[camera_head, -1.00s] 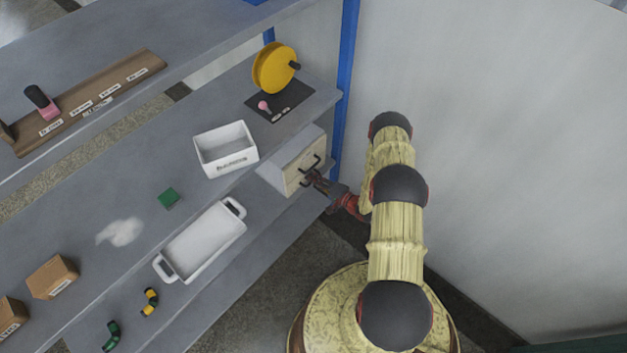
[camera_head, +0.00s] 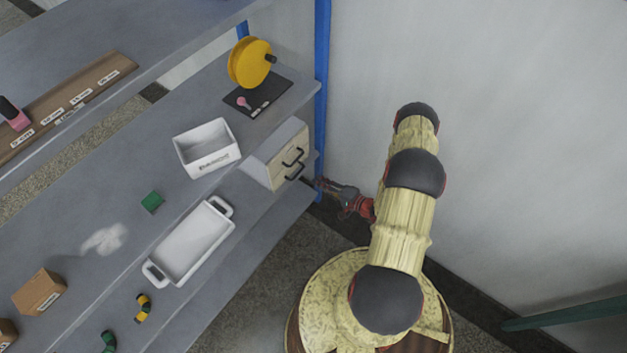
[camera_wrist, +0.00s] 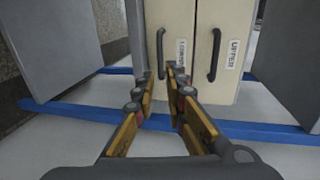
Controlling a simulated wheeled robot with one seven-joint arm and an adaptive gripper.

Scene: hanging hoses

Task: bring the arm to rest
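My gripper (camera_head: 322,186) is beside the right end of the shelf, to the right of and below a small two-drawer cabinet (camera_head: 261,172). Each has a black handle, and both drawers look shut. A gap shows between the fingertips and the handles in the head view.
The shelves hold a white bin (camera_head: 207,166), a white handled tray (camera_head: 160,278), a yellow reel (camera_head: 246,64), a green block (camera_head: 152,202) and a brown box (camera_head: 37,294). A blue post (camera_head: 321,90) stands close to my gripper.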

